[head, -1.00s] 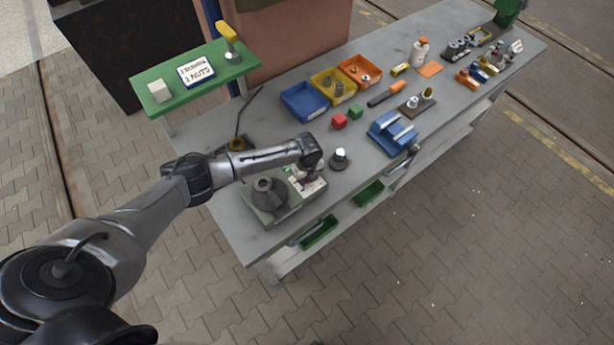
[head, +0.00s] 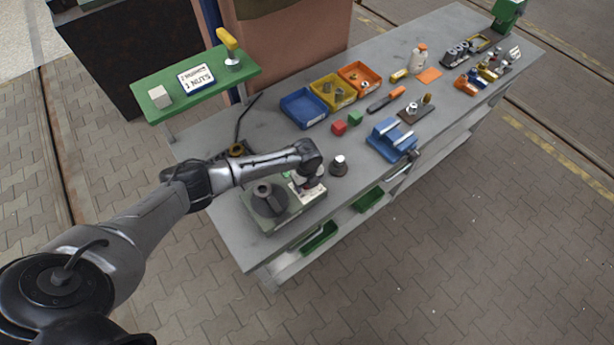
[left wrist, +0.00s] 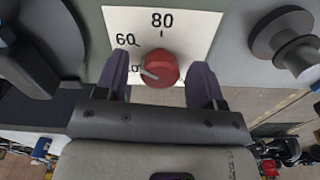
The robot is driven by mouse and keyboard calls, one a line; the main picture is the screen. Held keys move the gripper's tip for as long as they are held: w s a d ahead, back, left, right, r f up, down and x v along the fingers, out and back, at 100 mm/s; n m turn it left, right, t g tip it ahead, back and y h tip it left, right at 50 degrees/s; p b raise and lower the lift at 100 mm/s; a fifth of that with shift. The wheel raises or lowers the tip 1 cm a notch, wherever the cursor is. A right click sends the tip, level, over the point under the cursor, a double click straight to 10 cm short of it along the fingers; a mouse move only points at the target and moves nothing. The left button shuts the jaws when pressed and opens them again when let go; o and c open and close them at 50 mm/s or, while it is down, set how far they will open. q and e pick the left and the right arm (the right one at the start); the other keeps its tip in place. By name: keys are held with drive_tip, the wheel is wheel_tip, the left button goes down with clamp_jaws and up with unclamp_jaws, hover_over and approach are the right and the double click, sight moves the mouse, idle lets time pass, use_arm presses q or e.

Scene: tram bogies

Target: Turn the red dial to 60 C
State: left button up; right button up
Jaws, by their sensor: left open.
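The red dial (left wrist: 160,67) sits on a white scale plate (left wrist: 190,25) in the left wrist view. Its pale pointer line points left, near a mark whose number is partly hidden by a finger. The 60 mark is up and left of the dial, and 80 is straight above it. My left gripper (left wrist: 161,76) is open, with one finger on each side of the dial and a visible gap to both. In the head view the left gripper (head: 309,182) is over the plate of the grey-green device (head: 278,222) and hides the dial. My right gripper is not in view.
A dark cone-shaped part (head: 268,198) stands on the device beside the plate. A small dark knob-like part (head: 339,165) stands just right of the gripper.

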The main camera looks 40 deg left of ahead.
use_arm(q)
wheel_tip(320, 180, up, 14)
drive_tip(key=shift+f+b, duration=0.2)
drive_tip(key=shift+b, duration=0.15)
idle(0.7)
